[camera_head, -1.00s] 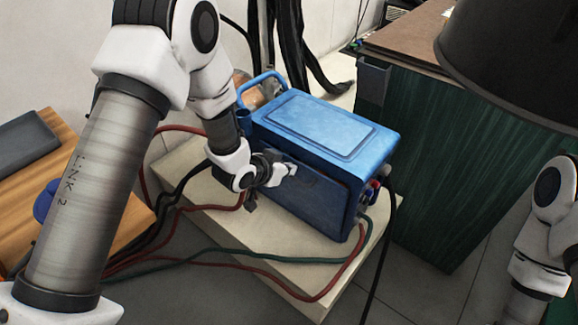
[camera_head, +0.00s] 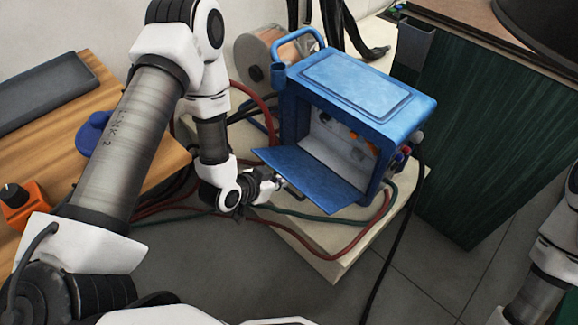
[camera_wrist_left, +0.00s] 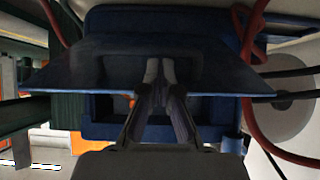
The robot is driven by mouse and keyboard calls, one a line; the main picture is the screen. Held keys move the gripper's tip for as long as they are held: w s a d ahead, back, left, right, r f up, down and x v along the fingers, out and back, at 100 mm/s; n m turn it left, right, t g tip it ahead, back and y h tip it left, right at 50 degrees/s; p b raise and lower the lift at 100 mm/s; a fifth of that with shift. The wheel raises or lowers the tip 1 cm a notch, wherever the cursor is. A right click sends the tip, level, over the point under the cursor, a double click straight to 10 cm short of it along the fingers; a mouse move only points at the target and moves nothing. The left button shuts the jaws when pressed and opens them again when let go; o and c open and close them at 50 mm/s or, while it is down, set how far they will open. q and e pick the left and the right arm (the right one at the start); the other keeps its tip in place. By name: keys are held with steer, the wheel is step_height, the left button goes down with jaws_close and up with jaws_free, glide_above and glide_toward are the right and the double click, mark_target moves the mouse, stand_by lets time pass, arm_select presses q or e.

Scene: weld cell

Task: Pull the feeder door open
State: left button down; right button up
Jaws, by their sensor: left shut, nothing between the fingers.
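The blue wire feeder (camera_head: 365,85) stands on a pale platform with its front opening exposed. Its door (camera_head: 310,178) is swung down and outward from the lower edge of the opening, showing a pale interior. My left gripper (camera_head: 284,184) is at the door's outer left edge; the head view does not clearly show whether it touches. In the left wrist view the gripper's two fingers (camera_wrist_left: 161,82) are together with nothing between them, in front of the dark blue door panel (camera_wrist_left: 85,72). My right gripper is out of view; only part of that arm shows at the right edge.
Red, green and black cables cross the pale platform (camera_head: 335,260) around the feeder. A wooden table (camera_head: 150,90) with an orange box (camera_head: 22,205) is at left. A dark green cabinet (camera_head: 470,140) stands close at right. Grey floor (camera_head: 400,285) is open in front.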

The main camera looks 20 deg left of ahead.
arm_select(q)
steer(key=shift+s+a+f+b, duration=0.15)
steer(key=shift+s+f, duration=0.1)
steer(key=shift+f, duration=0.35)
steer(key=shift+s+a+f+b, duration=0.1)
steer(key=shift+s+f, duration=0.15)
steer(key=shift+f, duration=0.35)
steer(key=shift+s+a+f+b, duration=0.15)
steer(key=shift+s+f, duration=0.1)
steer(key=shift+f, duration=0.35)
steer(key=shift+d, duration=0.1)
